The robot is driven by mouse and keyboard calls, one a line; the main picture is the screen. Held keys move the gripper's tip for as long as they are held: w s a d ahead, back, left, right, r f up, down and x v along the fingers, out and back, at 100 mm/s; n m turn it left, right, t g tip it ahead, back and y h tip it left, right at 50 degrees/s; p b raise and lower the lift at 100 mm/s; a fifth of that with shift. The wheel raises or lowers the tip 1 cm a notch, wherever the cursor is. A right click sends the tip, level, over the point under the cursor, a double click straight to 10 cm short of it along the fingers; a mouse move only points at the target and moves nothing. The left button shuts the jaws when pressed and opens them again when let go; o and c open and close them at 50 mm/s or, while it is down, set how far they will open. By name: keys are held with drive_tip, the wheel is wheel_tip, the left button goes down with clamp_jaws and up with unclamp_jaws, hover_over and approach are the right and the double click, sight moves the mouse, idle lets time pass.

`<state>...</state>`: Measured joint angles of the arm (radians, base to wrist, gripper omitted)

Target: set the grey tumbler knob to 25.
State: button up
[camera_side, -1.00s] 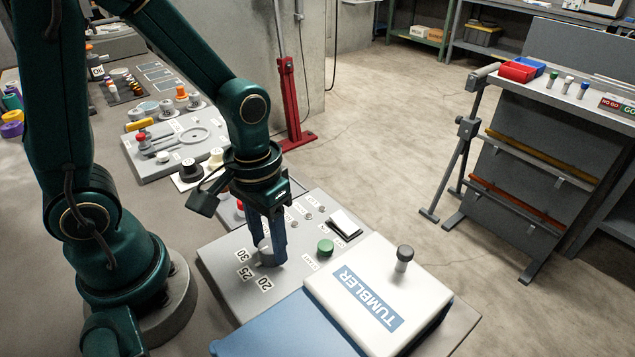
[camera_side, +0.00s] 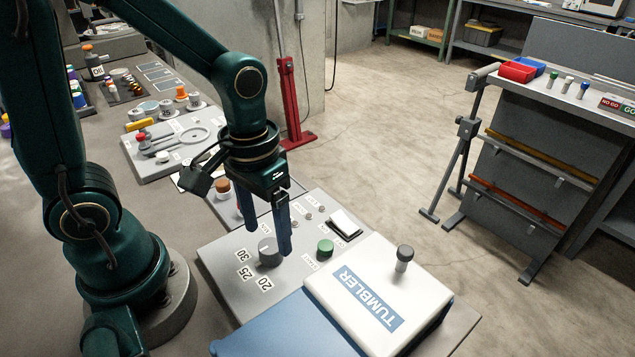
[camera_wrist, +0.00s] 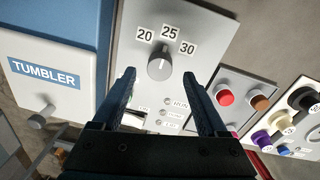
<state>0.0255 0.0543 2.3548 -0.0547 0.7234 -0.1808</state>
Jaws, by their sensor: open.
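The grey tumbler knob (camera_side: 268,254) stands on the grey control panel (camera_side: 225,262), beside the labels 20, 25 and 30. In the wrist view the knob (camera_wrist: 159,67) shows a pale pointer line that appears to point at the 25 label (camera_wrist: 169,31), between 20 (camera_wrist: 145,35) and 30 (camera_wrist: 187,47). My gripper (camera_side: 266,241) is open and empty, its fingers raised above the knob and apart from it. In the wrist view the open gripper's fingers (camera_wrist: 159,73) lie either side of the knob, with clear gaps.
The white TUMBLER box (camera_side: 380,290) with its grey-topped handle stands to the right of the knob. A green button (camera_side: 325,248) and a dark-framed white switch (camera_side: 345,224) are on the same panel. Other panels with knobs and buttons lie behind, to the left.

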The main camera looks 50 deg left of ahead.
sight(252, 261)
drive_tip(key=shift+r, duration=1.2)
drive_tip(key=shift+r, duration=0.15)
wheel_tip(252, 261, up, 7)
drive_tip(key=s+a+m+t, duration=0.1)
drive_tip(key=s+m+t, duration=0.1)
drive_tip(key=t, duration=0.3)
drive_tip(key=shift+s+a+t, duration=0.15)
drive_tip(key=shift+s+t, duration=0.15)
drive_tip(key=shift+s, duration=0.05)
